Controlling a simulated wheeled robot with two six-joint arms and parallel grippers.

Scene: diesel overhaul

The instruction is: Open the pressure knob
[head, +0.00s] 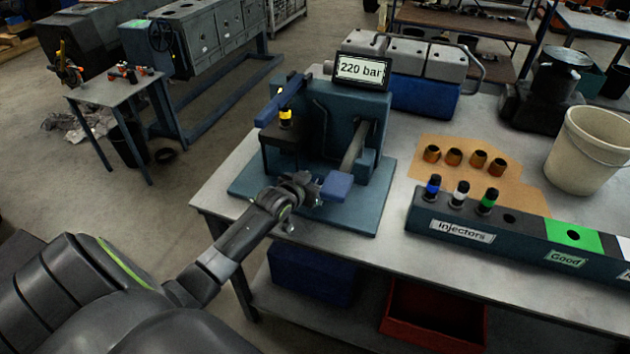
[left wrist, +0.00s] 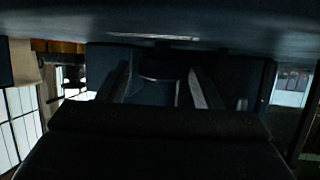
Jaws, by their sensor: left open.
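The blue-green tester (head: 375,105) stands on its base plate on the bench, with a display (head: 361,70) reading "220 bar". A grey lever (head: 356,148) ends in a blue grip (head: 337,186) at the front. A blue bar (head: 280,103) angles up at its left, above a yellow-banded injector (head: 285,118). A small dark round part (head: 363,126) sits on the front; I cannot tell whether it is the pressure knob. My left gripper (head: 309,189) is open just left of the blue grip. In the left wrist view its fingers (left wrist: 160,88) are apart before dark blue surfaces; contact is unclear.
An injector rack (head: 462,232) with several injectors and a green "Good" section (head: 573,237) is at the right. Brass-coloured cups (head: 453,157) stand on brown cardboard behind it. A white bucket (head: 588,150) is at far right. Bare bench lies between tester and rack.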

